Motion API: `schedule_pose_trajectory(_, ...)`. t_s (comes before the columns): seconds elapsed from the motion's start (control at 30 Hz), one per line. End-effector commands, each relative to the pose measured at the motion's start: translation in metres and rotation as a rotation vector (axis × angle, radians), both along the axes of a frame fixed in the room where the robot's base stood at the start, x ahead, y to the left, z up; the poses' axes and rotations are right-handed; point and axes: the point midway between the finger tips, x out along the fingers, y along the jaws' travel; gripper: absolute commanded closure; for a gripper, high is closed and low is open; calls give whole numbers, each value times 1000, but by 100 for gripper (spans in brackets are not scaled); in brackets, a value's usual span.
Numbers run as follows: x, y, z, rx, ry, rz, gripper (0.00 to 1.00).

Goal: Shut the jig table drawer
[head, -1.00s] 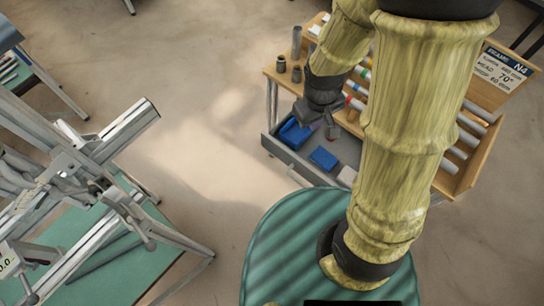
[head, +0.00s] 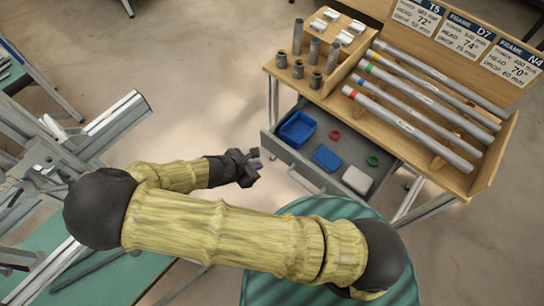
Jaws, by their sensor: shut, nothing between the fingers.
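The jig table drawer (head: 310,178) is a grey tray pulled out below the wooden table top, with a bar handle (head: 303,182) on its front. It stands open and shows a blue bin (head: 297,129), a blue box (head: 326,158), a white block (head: 357,180), a red ring (head: 335,135) and a green ring (head: 373,161) inside. My gripper (head: 256,166) is dark, shut and empty. It is in front of the drawer to the left, apart from the drawer front in the picture.
The wooden jig table (head: 475,186) carries several grey tubes with coloured bands, upright sockets and frame cards. A metal frame jig (head: 60,150) stands over a green table (head: 60,265) at the left. Bare floor (head: 200,90) lies between them.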

Motion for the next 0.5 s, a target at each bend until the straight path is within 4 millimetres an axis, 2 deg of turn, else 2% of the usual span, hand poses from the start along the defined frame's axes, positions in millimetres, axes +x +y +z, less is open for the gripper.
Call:
schedule_pose_trajectory(0.03, -2, 8, -9, -36, -10, 72, 100)
schedule_pose_trajectory(0.2, -3, 21, -15, -99, -24, 195, 100)
schedule_pose_trajectory(0.5, -3, 22, -15, -102, -24, 202, 100)
